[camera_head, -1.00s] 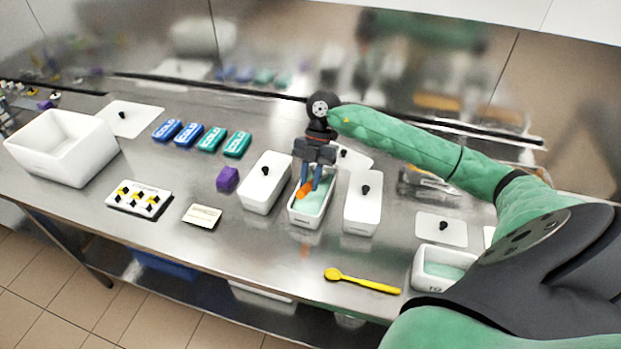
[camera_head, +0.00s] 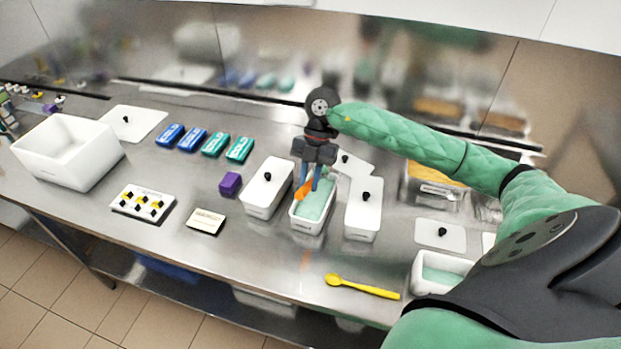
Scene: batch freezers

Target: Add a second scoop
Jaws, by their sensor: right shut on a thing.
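My right gripper (camera_head: 310,178) points down over the open white tub (camera_head: 309,227) in the middle of the counter. It is shut on an orange tool (camera_head: 303,190), which looks like a scoop or spatula and whose lower end is at the tub's left rim. The tub holds pale green contents (camera_head: 316,203). Another open tub (camera_head: 421,284) with pale green contents stands at the front right, partly behind my arm. A yellow spoon (camera_head: 362,287) lies on the counter near the front edge.
Lidded white tubs stand close on the left (camera_head: 267,190) and right (camera_head: 364,213) of the open tub. Cold packs (camera_head: 203,141), a purple block (camera_head: 230,184), a small card (camera_head: 206,221) and a large white bin (camera_head: 70,150) are further left. The front middle counter is mostly clear.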

